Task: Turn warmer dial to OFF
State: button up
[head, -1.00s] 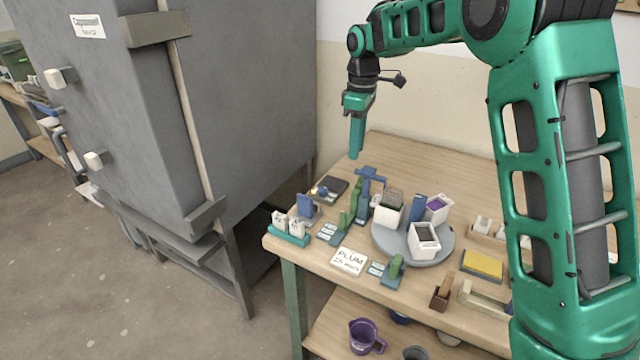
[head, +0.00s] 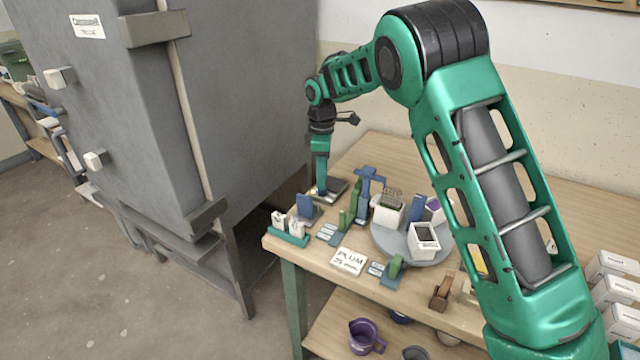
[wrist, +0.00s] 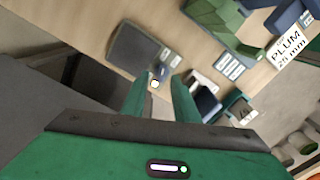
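The warmer (head: 338,186) is a low dark plate at the table's back left. It also shows in the wrist view as a dark grey slab (wrist: 140,57). A small dial with a pale yellow-white top (wrist: 155,85) sits beside the slab, by the fingertips in the wrist view. My gripper (head: 320,192) points down over the dial end of the warmer, and its fingers hide the dial in the head view. In the wrist view my gripper (wrist: 159,85) has its two fingers apart. Whether they touch the dial, and the dial's setting, I cannot tell.
A blue stand (head: 305,207) and a teal holder with white pieces (head: 290,228) stand close in front. Green and blue upright tools and a round grey turntable (head: 390,240) with white buckets are to the right. A large grey kiln (head: 240,100) stands to the left.

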jog(key=shift+f, duration=1.1)
grip_shut()
jog(key=shift+a+r, duration=0.1)
jog(key=shift+a, duration=0.05)
jog(key=shift+w+m, duration=0.1)
jog(key=shift+m, duration=0.2)
